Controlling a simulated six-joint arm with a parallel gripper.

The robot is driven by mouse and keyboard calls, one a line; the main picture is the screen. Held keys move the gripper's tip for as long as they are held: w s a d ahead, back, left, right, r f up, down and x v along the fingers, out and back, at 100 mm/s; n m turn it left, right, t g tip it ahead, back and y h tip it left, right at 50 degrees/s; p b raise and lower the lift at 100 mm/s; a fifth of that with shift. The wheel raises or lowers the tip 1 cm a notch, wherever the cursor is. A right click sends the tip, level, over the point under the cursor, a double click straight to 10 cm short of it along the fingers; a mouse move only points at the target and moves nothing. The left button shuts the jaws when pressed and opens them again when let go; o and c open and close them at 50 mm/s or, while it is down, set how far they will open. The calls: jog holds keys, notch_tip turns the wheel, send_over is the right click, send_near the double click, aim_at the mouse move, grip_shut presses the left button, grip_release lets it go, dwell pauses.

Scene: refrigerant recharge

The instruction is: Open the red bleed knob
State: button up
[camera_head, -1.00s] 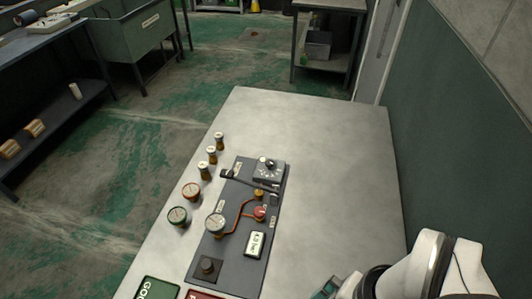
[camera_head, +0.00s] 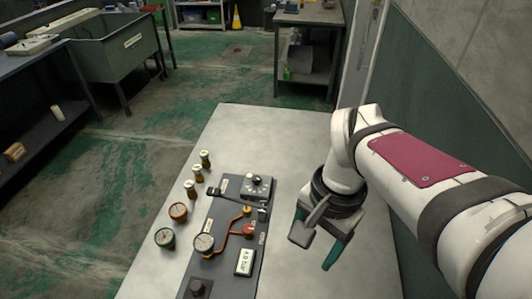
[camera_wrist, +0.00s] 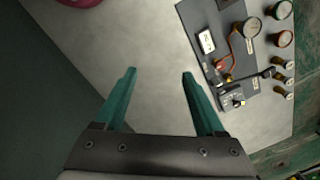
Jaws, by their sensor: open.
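The red bleed knob (camera_head: 249,230) sits on the dark panel (camera_head: 222,262), at the right end of the copper-coloured pipe. In the wrist view the panel lies at the upper right, and a small red part (camera_wrist: 220,64) at the pipe's end seems to be the same knob. My gripper (camera_head: 318,250) is open and empty. It hangs above the bare table to the right of the panel, apart from the knob. In the wrist view both teal fingers (camera_wrist: 158,72) are spread, with only table surface between them.
On the panel are a gauge (camera_head: 204,243), a white display (camera_head: 245,262), a dial box (camera_head: 256,187) and a black lever (camera_head: 228,196). Several small bottles (camera_head: 190,189) and two round cans (camera_head: 178,211) stand left of it. The table's far right (camera_head: 290,135) is clear. A wall rises at right.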

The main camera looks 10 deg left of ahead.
jog(key=w+a+f, duration=0.1)
jog(key=w+a, duration=0.4)
jog(key=w, duration=0.2)
jog(key=m+h, duration=0.1)
jog(key=m, duration=0.1)
send_over(248, 229)
notch_tip(248, 229, down, 5)
notch_tip(248, 229, down, 16)
jog(key=shift+w+r, duration=0.1)
jog(key=shift+c, duration=0.4)
grip_shut()
